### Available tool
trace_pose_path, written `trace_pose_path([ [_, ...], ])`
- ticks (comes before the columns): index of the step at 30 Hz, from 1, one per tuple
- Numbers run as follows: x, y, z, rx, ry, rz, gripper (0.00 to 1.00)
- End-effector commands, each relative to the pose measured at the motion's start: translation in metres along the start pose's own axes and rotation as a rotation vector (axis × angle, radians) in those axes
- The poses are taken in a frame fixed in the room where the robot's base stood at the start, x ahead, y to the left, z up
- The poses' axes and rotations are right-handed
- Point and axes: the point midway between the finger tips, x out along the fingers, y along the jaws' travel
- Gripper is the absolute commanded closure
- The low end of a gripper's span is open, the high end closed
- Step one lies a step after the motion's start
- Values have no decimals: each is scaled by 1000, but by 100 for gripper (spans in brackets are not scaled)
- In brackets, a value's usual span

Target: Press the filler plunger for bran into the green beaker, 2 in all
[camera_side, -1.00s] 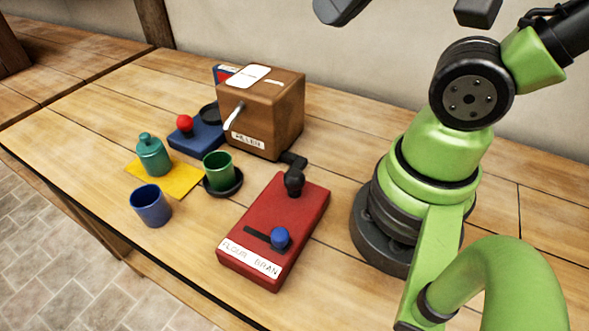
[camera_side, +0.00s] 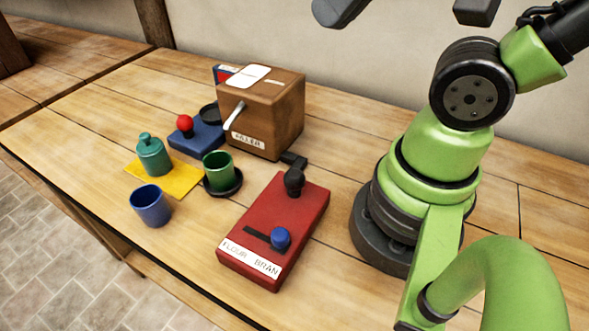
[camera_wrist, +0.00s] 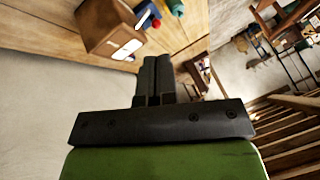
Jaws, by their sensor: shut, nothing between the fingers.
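The brown filler box (camera_side: 262,112) with a white side handle (camera_side: 233,117) stands at the back. The green beaker (camera_side: 218,170) stands upright on a round black dish (camera_side: 224,190) in front of it; its contents cannot be made out. The red box (camera_side: 272,232) is labelled FLOUR and BRAN; its blue knob (camera_side: 281,238) sits at the BRAN end of the slot. A red-topped knob (camera_side: 185,123) stands on a blue base (camera_side: 202,137); I cannot tell which part is the plunger. My gripper (camera_wrist: 158,60) is shut and empty in the wrist view, away from these things.
A blue beaker (camera_side: 150,205) stands near the front edge. A teal bottle (camera_side: 153,155) stands on a yellow mat (camera_side: 183,181). A black knob (camera_side: 294,180) rises from the red box's back end. The table's left side (camera_side: 75,130) is clear.

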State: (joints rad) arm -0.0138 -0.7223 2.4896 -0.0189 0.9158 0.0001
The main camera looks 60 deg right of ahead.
Motion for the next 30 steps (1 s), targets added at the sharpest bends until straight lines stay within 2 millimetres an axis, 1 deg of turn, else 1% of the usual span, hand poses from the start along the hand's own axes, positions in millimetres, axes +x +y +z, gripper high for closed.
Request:
trace_pose_path([
  [4, 13, 0, 3, -63, -135, 62, 100],
  [8, 29, 2, 8, -158, -310, 159, 100],
  [12, 46, 5, 14, -275, -491, 287, 100],
  [18, 71, 9, 22, -457, -709, 495, 100],
  [24, 95, 12, 28, -636, -861, 713, 100],
  [30, 110, 12, 32, -755, -927, 863, 100],
])
